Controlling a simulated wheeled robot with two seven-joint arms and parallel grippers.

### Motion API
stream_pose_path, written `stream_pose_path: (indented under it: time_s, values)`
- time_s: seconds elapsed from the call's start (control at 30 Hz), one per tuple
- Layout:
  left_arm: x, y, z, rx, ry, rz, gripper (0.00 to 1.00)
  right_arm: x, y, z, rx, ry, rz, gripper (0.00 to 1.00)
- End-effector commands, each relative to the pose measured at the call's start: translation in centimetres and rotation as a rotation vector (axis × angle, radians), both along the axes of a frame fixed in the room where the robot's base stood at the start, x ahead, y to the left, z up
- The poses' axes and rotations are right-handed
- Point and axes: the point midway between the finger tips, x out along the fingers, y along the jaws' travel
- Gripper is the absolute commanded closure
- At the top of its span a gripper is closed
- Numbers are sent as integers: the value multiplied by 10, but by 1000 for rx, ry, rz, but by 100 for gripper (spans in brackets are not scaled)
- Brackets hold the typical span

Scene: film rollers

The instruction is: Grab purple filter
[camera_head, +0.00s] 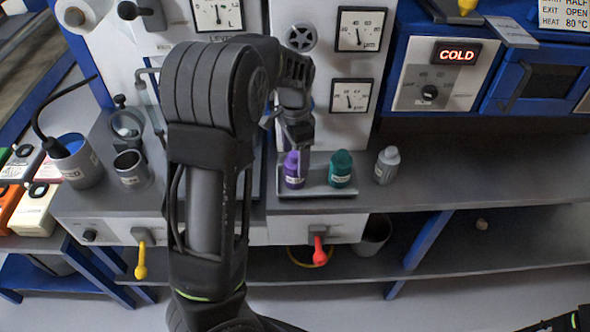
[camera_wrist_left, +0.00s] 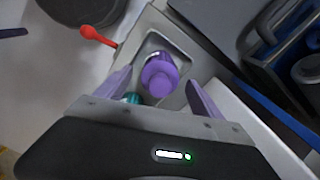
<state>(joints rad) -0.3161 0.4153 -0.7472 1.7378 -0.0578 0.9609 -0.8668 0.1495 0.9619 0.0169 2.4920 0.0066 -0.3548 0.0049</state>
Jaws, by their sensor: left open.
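The purple filter (camera_head: 293,170) is a small bottle-shaped piece with a pale label, upright at the left of a shallow grey tray (camera_head: 318,193) on the shelf. In the left wrist view the purple filter (camera_wrist_left: 159,77) lies between and beyond the finger tips. My left gripper (camera_head: 302,150) is open, above and partly in front of the purple filter; its two fingers show in the left wrist view (camera_wrist_left: 158,88). A teal filter (camera_head: 341,169) stands to its right on the same tray. The teal one is mostly hidden in the left wrist view (camera_wrist_left: 131,98).
A grey filter (camera_head: 387,165) stands on the shelf right of the tray. Grey cups (camera_head: 131,168) and (camera_head: 76,160) stand to the left. Red (camera_head: 319,250) and yellow (camera_head: 141,262) valve handles hang below the shelf edge. The shelf farther right is clear.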

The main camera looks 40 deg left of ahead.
Motion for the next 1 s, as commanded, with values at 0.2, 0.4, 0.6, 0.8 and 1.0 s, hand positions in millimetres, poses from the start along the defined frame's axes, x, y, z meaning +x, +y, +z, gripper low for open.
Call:
stream_pose_path:
  time_s: [0.2,0.4,0.6,0.8,1.0]
  values:
    - [0,0,0,0,0,0,23,0,0,0,0,0,0,100]
    - [0,0,0,0,0,0,30,0,0,0,0,0,0,100]
    - [0,0,0,0,0,0,46,0,0,0,0,0,0,100]
    - [0,0,0,0,0,0,62,0,0,0,0,0,0,100]
    - [0,0,0,0,0,0,79,0,0,0,0,0,0,100]
